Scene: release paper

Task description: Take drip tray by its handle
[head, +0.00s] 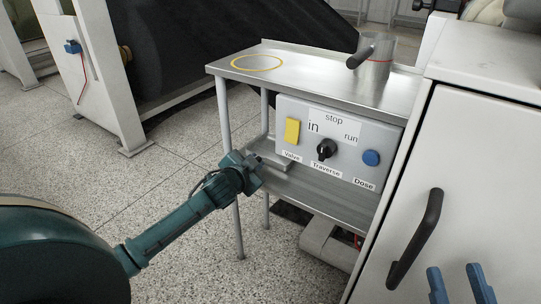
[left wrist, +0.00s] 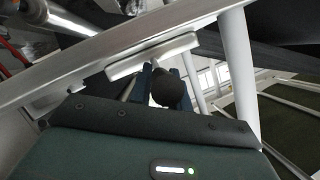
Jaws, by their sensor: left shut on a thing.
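The drip tray (head: 277,162) is a flat grey metal piece on the lower shelf of the steel stand, under the control panel. In the left wrist view its pale edge (left wrist: 150,56) lies just beyond the fingers. My left gripper (head: 257,168) is at the tray's left end. In the left wrist view, the blue fingers (left wrist: 168,90) are shut on a dark round-ended handle. Much of the tray is hidden by the arm and panel. My right gripper (head: 459,284) shows at the bottom right, its two blue fingers apart with nothing between them.
The control panel (head: 340,140) has a yellow valve plate, a black knob and a blue button. A metal cup (head: 375,58) with a dark handle stands on the stand's top (head: 310,75). A white cabinet (head: 470,150) is close on the right. Speckled floor is clear at left.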

